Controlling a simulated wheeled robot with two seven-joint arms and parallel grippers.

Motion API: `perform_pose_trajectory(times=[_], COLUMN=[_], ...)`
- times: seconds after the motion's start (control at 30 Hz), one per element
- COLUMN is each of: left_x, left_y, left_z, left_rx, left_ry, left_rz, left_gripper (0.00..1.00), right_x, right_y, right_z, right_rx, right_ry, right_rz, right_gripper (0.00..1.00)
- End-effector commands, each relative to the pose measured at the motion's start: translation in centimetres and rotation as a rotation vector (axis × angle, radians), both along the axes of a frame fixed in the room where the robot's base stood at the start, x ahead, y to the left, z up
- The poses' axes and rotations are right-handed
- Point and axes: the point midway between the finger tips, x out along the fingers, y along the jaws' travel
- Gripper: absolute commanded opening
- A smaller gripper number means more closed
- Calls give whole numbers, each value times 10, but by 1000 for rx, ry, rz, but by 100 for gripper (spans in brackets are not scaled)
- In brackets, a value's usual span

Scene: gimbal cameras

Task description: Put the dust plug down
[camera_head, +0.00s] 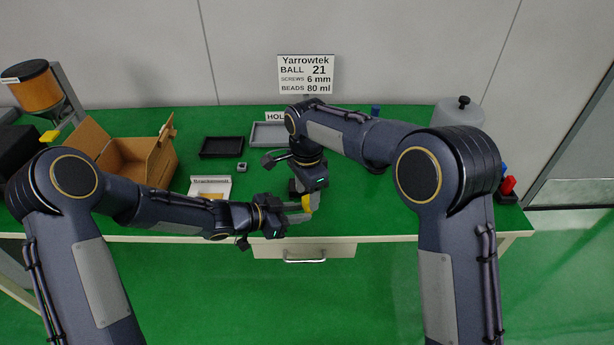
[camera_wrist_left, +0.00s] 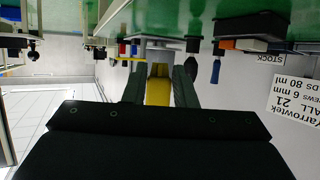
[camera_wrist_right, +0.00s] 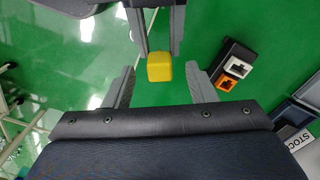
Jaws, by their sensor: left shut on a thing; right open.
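The dust plug, which I take to be the small yellow piece (camera_head: 307,203), is in the air near the table's front edge. My left gripper (camera_head: 300,208) is shut on it; the left wrist view shows the yellow piece (camera_wrist_left: 158,90) between its fingers. In the right wrist view the plug (camera_wrist_right: 160,68) sticks out from the left fingers. My right gripper (camera_wrist_right: 158,85) is open, pointing down over the plug, one finger to each side with gaps. I cannot tell how far the plug is above the table.
A black block with a white and an orange socket (camera_wrist_right: 234,70) lies near the right gripper. The table's front edge (camera_head: 370,238) is close.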

Motion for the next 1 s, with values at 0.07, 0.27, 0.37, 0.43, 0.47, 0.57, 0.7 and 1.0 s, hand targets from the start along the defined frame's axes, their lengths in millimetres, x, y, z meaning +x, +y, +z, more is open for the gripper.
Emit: perform_pose_trajectory(times=[0.07,0.27,0.37,0.43,0.47,0.57,0.7,1.0], left_x=[0,0,0,0,0,0,0,0], left_y=[0,0,0,0,0,0,0,0], left_z=[0,0,0,0,0,0,0,0], left_rx=[0,0,0,0,0,0,0,0], left_ry=[0,0,0,0,0,0,0,0], left_rz=[0,0,0,0,0,0,0,0], left_gripper=[2,2,2,2,2,2,2,39], right_x=[0,0,0,0,0,0,0,0], right_y=[-1,0,0,0,0,0,0,0], right_z=[-9,-20,-21,-21,-21,-21,-20,-20], right_rx=[-1,0,0,0,0,0,0,0], right_ry=[2,0,-1,-1,-1,-1,-1,-1], right_rz=[0,0,0,0,0,0,0,0], right_gripper=[51,51,51,51,51,46,27,0])
